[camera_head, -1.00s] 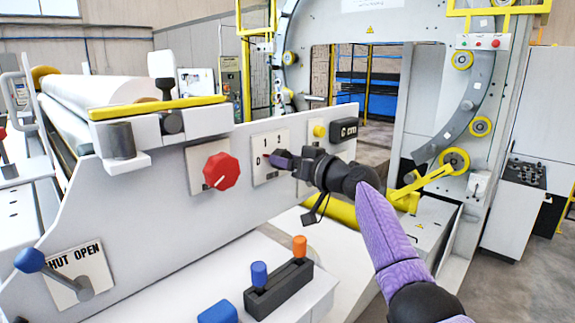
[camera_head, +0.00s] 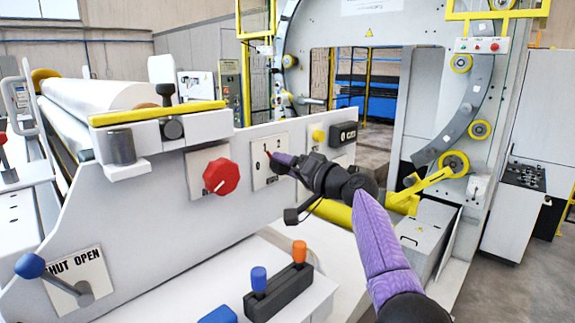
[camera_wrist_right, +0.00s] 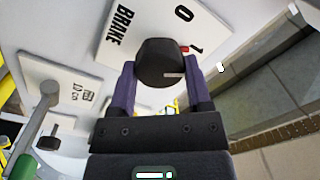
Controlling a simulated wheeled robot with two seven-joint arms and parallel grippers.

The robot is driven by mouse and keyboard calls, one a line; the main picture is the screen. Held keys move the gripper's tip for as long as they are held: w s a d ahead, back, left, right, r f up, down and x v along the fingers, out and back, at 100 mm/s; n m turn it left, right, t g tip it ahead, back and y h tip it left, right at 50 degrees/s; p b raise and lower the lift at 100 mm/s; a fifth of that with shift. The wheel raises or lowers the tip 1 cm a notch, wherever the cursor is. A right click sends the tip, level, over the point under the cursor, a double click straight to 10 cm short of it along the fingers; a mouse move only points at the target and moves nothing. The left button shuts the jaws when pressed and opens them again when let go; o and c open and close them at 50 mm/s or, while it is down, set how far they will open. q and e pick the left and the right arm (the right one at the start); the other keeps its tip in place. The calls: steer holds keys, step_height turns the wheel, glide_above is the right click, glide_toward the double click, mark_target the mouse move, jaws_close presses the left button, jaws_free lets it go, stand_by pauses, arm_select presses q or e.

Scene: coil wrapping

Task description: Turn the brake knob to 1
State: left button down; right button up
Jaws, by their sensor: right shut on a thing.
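The brake knob (camera_wrist_right: 160,62) is black and sits on a white plate (camera_wrist_right: 128,22) lettered BRAKE, with a 0 showing. In the right wrist view both purple fingers of my right gripper (camera_wrist_right: 162,85) are shut on it, one on each side. A red mark (camera_wrist_right: 196,49) shows beside the knob, next to a partly hidden numeral. In the head view the right gripper (camera_head: 283,162) covers the knob. The plate (camera_head: 259,172) shows a 1 and a 2 along its top, and a thin red pointer slants up toward the 1. My left gripper is not in view.
A red knob (camera_head: 221,177) is left of the brake plate. Blue (camera_head: 259,279) and orange (camera_head: 299,251) levers stand in front below. A blue-tipped SHUT/OPEN lever (camera_head: 30,265) is at lower left.

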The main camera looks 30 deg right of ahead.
stand_by(0.5)
steer(key=o, duration=1.3)
steer(key=b+v, duration=0.3)
steer(key=v, duration=0.7)
steer(key=shift+f, duration=0.1)
